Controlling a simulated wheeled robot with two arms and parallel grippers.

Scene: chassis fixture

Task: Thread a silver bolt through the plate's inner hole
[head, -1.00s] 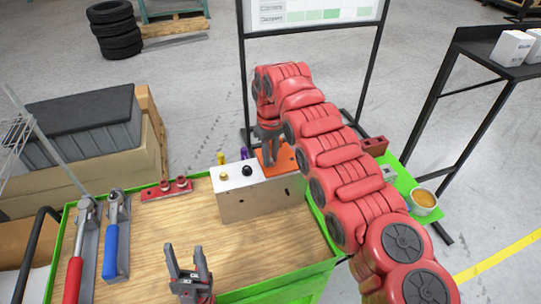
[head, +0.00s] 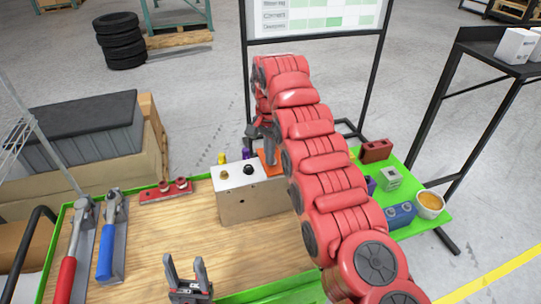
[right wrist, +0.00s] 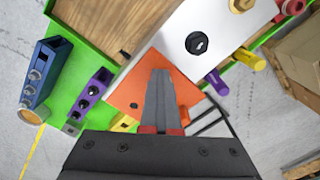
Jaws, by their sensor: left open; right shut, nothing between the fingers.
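The silver-grey box-shaped fixture (head: 258,203) stands on the bench. Its top plate carries a brass fitting (head: 224,175) and a black round feature (head: 248,170), also in the right wrist view (right wrist: 196,43). I cannot tell whether the black one is a hole or a knob. My right gripper (right wrist: 160,75) is shut and empty, over an orange plate (right wrist: 130,92) with a dark hole, beside the fixture. In the head view the right arm partly hides it. My left gripper (head: 187,262) is open and empty over the wooden top, in front of the fixture.
At right are a blue block (head: 401,215), a grey block (head: 389,178) and a bowl (head: 430,204).

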